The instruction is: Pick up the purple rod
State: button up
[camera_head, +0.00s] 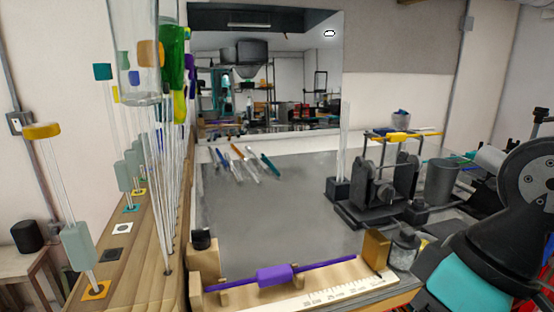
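The purple rod (332,264) lies nearly level at the front of the bench, with a thicker purple block (277,275) around its middle. It rests on a wooden holder (208,270) and runs from the left support to near a brown block (376,248) at the right. Nothing grips it. My dark arm shows at the right edge, to the right of the rod and apart from it. My gripper is not in view.
A wooden rack (143,262) with several upright glass rods stands at the left. Several coloured rods (240,163) lie at the back of the grey bench top (275,215). A dark machine (375,190) stands at the right. The bench middle is clear.

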aim_at(278, 275)
jog(key=z, duration=1.95)
jog(key=k, duration=1.15)
jog(key=u, duration=1.35)
jog(key=i, duration=1)
